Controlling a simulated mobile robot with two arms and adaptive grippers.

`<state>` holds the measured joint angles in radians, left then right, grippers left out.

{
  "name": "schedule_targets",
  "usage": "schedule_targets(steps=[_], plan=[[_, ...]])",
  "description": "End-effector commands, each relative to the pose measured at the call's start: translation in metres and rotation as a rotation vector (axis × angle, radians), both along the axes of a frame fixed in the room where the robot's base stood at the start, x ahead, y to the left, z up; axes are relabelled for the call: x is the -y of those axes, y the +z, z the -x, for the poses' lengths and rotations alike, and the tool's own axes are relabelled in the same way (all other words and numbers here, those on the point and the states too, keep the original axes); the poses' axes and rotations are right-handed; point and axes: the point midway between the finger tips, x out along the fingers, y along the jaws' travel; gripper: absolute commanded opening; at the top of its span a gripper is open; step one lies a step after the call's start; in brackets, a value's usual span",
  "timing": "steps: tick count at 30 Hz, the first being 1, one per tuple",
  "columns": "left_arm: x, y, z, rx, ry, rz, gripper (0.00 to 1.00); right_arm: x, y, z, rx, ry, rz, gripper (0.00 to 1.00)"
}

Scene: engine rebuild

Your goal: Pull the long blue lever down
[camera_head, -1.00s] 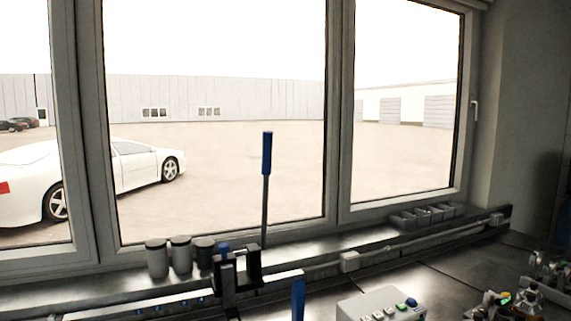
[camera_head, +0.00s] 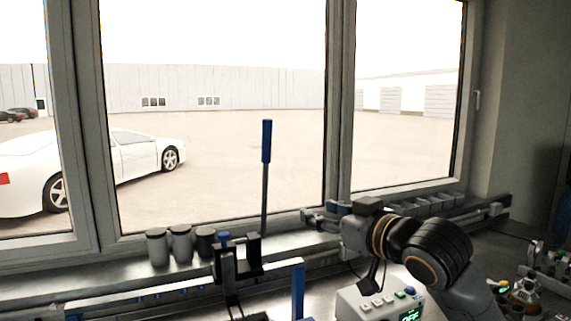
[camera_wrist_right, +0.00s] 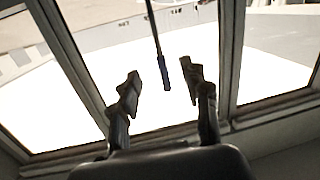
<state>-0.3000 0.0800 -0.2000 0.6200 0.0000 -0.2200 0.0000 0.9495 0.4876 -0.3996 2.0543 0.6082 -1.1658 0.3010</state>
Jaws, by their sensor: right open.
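The long lever stands upright at the window sill in the head view, a thin dark rod with a blue handle (camera_head: 266,141) on top. My right gripper (camera_head: 308,217) has its fingers pointing left, to the right of the rod and lower than the blue handle. In the right wrist view the blue handle (camera_wrist_right: 163,72) appears between the two spread fingertips of my right gripper (camera_wrist_right: 160,74). The fingers are open and no contact with the handle shows. My left gripper is not in view.
A black bracket (camera_head: 237,257) stands at the lever's foot, with several grey cylinders (camera_head: 180,245) left of it. A control box with buttons (camera_head: 380,303) sits below my right arm. A blue upright bar (camera_head: 298,292) stands left of the box. Window frames stand behind the lever.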

Motion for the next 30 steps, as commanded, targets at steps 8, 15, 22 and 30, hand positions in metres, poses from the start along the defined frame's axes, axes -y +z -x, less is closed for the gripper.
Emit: schedule_targets(steps=[8,15,22,30], plan=[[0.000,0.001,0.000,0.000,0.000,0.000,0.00,0.001,0.070,0.003,0.095,0.022,-0.027,0.47],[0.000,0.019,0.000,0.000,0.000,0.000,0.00,-0.014,0.073,-0.023,0.092,0.024,-0.029,0.47],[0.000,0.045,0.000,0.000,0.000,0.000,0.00,-0.037,0.074,-0.068,0.090,0.023,-0.028,0.47],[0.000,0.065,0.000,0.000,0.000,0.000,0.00,-0.056,0.072,-0.107,0.094,0.022,-0.029,0.47]])
